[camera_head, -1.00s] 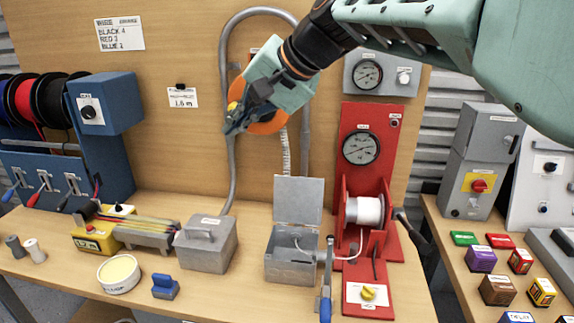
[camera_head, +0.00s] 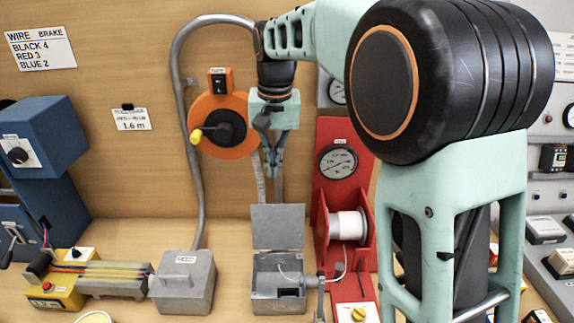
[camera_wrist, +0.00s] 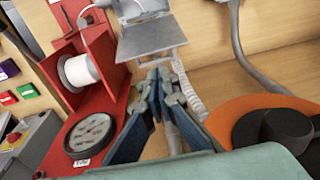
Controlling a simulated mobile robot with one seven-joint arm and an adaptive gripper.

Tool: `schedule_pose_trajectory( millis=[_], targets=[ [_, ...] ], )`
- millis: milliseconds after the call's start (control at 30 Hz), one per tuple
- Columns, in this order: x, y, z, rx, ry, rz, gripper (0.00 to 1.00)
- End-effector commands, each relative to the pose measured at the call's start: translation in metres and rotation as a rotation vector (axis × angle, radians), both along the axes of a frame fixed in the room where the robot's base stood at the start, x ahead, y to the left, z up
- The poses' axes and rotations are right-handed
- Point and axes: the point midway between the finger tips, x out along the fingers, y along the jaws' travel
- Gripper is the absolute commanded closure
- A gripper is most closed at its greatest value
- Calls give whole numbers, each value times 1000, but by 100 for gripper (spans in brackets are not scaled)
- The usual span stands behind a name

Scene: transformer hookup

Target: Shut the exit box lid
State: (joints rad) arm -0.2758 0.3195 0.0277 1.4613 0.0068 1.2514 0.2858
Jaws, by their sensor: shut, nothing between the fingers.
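The exit box (camera_head: 278,300) is a small grey box on the bench, with a thin pale wire inside. Its grey lid (camera_head: 277,227) stands open, upright along the back edge. My gripper (camera_head: 273,172) points down above the lid's top edge, apart from it as far as I can tell. In the wrist view my gripper (camera_wrist: 160,72) is shut and empty, its fingertips close in the picture to the lid (camera_wrist: 152,38). The box opening shows at the top of that view, cut off by the frame.
A red stand (camera_head: 330,180) with a white wire spool (camera_head: 347,225) and a gauge is right of the box. An orange reel (camera_head: 222,145) and grey conduit (camera_head: 187,120) are on the back board, near my gripper.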

Motion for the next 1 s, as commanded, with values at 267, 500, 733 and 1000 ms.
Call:
schedule_pose_trajectory(
  millis=[267, 500, 733, 1000],
  targets=[
    [1, -12, -10, -48, 28, 8, 100],
    [4, -12, -50, -48, 30, 8, 100],
    [7, -12, -87, -47, 27, 7, 100],
    [9, -12, -102, -46, 25, 7, 100]
  ],
)
